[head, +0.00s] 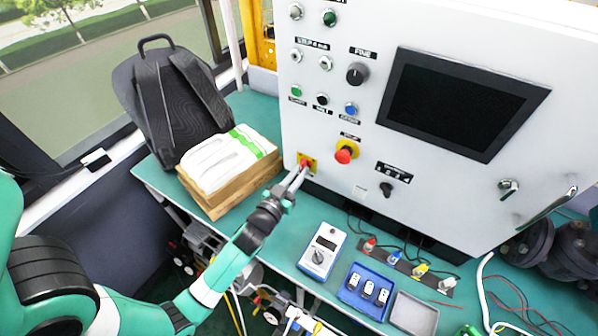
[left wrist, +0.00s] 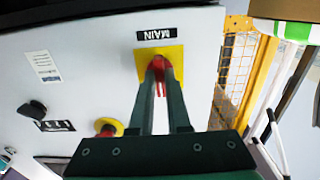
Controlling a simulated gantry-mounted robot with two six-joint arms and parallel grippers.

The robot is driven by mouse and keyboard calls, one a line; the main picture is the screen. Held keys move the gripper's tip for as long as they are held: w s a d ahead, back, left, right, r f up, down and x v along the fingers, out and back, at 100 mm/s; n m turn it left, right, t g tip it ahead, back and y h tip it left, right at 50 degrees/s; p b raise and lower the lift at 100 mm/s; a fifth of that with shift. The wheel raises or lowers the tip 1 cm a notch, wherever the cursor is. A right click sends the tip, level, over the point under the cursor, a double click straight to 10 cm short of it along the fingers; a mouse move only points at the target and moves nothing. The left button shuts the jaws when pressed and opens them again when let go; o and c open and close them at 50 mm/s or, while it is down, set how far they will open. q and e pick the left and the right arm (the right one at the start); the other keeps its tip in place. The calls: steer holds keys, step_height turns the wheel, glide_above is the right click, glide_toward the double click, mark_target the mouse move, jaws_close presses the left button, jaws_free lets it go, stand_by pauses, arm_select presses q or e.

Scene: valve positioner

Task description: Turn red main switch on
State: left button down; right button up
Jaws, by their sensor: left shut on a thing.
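The red main switch (head: 305,163) sits on a yellow plate low on the left side of the white control panel. In the left wrist view the red switch (left wrist: 159,67) shows between my fingertips, below the label MAIN on the upside-down panel. My left gripper (head: 301,172) reaches up to it, and its two fingers (left wrist: 160,85) are shut on the red handle. The fingers hide part of the handle, so its exact angle is hard to tell. My right gripper is not in view.
A red emergency button (head: 346,152) on a yellow base is right of the switch. A cardboard box (head: 232,185) and a black backpack (head: 168,98) stand to the left. A handheld meter (head: 321,250) and a blue tray (head: 350,296) lie on the green table.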

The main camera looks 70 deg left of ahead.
arm_select(q)
steer(key=m+p, duration=0.1)
steer(key=m, duration=0.3)
steer(key=shift+m, duration=0.3)
steer(key=m, duration=0.4)
steer(key=shift+p, duration=0.35)
steer(key=shift+m, duration=0.3)
steer(key=c, duration=0.9)
jaws_free()
steer(key=shift+s, duration=0.1)
steer(key=b+v, duration=0.3)
steer(key=v, duration=0.8)
steer(key=shift+s+d, duration=0.1)
steer(key=shift+s, duration=0.1)
